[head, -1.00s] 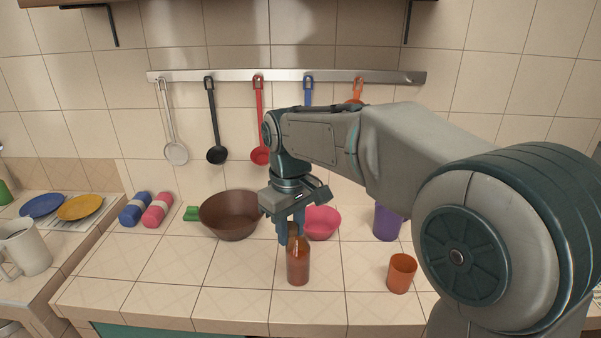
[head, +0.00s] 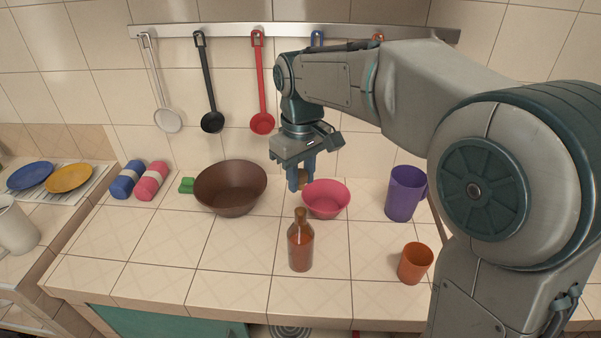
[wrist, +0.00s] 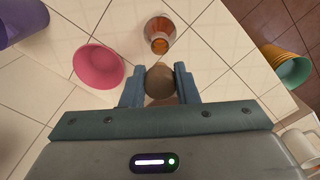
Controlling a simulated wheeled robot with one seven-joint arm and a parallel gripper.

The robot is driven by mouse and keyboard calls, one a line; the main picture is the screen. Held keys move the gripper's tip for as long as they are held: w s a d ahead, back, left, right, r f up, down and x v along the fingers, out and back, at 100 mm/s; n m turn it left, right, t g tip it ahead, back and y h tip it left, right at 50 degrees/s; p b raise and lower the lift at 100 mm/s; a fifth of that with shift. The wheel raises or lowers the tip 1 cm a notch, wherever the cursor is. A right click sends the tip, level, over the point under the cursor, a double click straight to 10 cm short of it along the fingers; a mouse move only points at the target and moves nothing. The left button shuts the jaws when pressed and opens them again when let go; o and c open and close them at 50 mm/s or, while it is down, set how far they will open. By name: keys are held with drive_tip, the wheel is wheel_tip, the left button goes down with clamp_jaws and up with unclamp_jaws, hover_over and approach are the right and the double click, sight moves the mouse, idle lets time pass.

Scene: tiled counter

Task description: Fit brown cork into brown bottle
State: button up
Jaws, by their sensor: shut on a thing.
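The brown bottle (head: 300,248) stands upright on the tiled counter, and its whole body and neck show in the head view. It also shows in the wrist view (wrist: 159,30), just beyond my fingertips, seen from above. My gripper (head: 300,184) is shut on the brown cork (wrist: 160,82), a round brown piece between the two fingers in the wrist view. The cork shows only partly between the fingers in the head view (head: 303,179). My gripper appears above and behind the bottle, with the cork apart from its neck.
A pink bowl (head: 326,199) is close behind the bottle, with a brown bowl (head: 231,190) to the left. A purple cup (head: 402,194) and an orange cup (head: 415,264) stand to the right.

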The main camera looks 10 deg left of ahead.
sight(301, 189)
drive_tip(key=shift+f+b, duration=2.05)
drive_tip(key=shift+f, duration=0.85)
drive_tip(key=shift+f+b, duration=0.7)
drive_tip(key=shift+f, duration=0.85)
idle(0.8)
drive_tip(key=o, duration=1)
drive_tip(key=shift+r, duration=0.1)
wheel_tip(301, 189, up, 14)
drive_tip(key=shift+f, duration=0.2)
drive_tip(key=shift+d, duration=0.1)
